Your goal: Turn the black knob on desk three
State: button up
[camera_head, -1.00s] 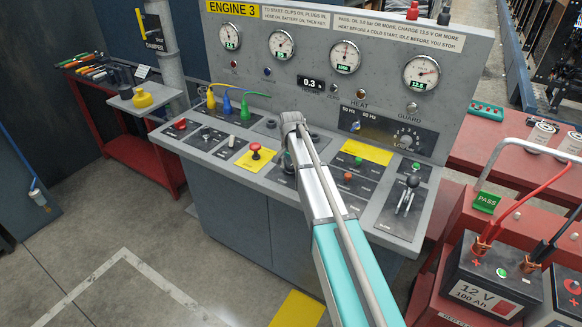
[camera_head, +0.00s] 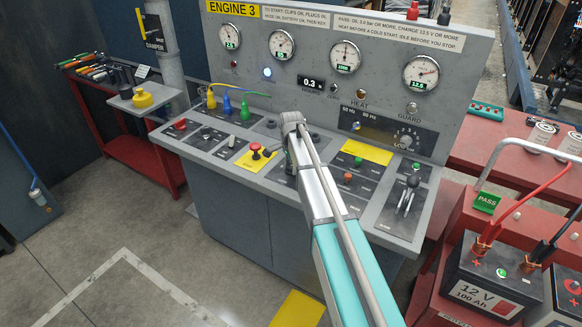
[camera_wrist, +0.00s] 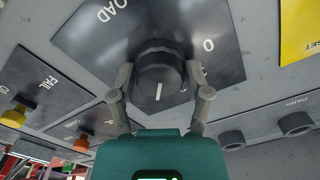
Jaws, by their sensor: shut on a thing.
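The black knob (camera_wrist: 157,60) sits on a dark panel plate marked LOAD and 0 in the wrist view. A white line on the knob points down the picture, towards my wrist. My gripper (camera_wrist: 159,76) is closed on the knob, with one grey finger on its left and one on its right. In the head view my arm reaches over the grey desk (camera_head: 230,225) labelled ENGINE 3 and hides the knob and most of the gripper.
A red mushroom button (camera_head: 255,147) stands left of my arm on the desk. A black lever (camera_head: 412,182) stands at the right. Coloured plugs (camera_head: 226,103) are at the back left. A battery (camera_head: 490,275) stands at the lower right. The floor at front left is clear.

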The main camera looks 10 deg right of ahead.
jog(key=shift+s, duration=0.1)
jog(key=o, duration=1.2)
jog(key=shift+n, duration=0.4)
